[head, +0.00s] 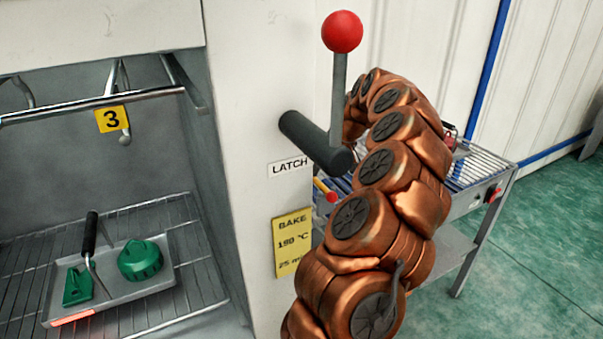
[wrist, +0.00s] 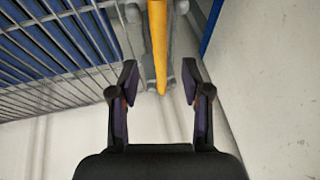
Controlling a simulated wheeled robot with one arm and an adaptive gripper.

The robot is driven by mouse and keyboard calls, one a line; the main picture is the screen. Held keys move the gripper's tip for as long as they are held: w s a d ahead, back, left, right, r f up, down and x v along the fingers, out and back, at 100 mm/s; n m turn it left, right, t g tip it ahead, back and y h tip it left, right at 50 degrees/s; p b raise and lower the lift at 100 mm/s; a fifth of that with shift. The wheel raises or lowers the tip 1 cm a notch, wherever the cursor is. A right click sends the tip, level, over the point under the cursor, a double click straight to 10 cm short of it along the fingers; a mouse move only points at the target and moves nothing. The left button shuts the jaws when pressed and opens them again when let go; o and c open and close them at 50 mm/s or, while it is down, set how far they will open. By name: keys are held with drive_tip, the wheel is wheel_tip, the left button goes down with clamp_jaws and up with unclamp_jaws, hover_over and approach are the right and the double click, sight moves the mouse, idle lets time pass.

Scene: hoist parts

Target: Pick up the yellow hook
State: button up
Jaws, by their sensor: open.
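The yellow hook (wrist: 159,42) shows in the wrist view as a narrow yellow bar. It comes down from the top edge and tapers to an end between my fingers. My gripper (wrist: 160,82) is open, with one finger on each side of the bar and a visible gap on both sides. The top of the hook is cut off by the picture edge. In the head view my arm hides the gripper. A small yellow piece (head: 321,187) with a red end shows left of my arm there; I cannot tell whether it is the hook.
A wire-rack cart (head: 478,166) stands behind my arm. A latch lever with a red ball (head: 342,32) is close left of the arm. In the open oven, a tray (head: 133,291) holds green parts and a black-handled tool. Green floor at right is clear.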

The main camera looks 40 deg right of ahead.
sight(316, 178)
drive_tip(key=shift+x, duration=1.1)
drive_tip(key=shift+w+f+p, duration=0.3)
drive_tip(key=shift+w+p, duration=0.1)
drive_tip(key=shift+p, duration=0.15)
drive_tip(key=p+x, duration=0.1)
drive_tip(key=x, duration=0.3)
drive_tip(key=shift+w+d, duration=0.15)
drive_tip(key=shift+w, duration=0.05)
clamp_jaws()
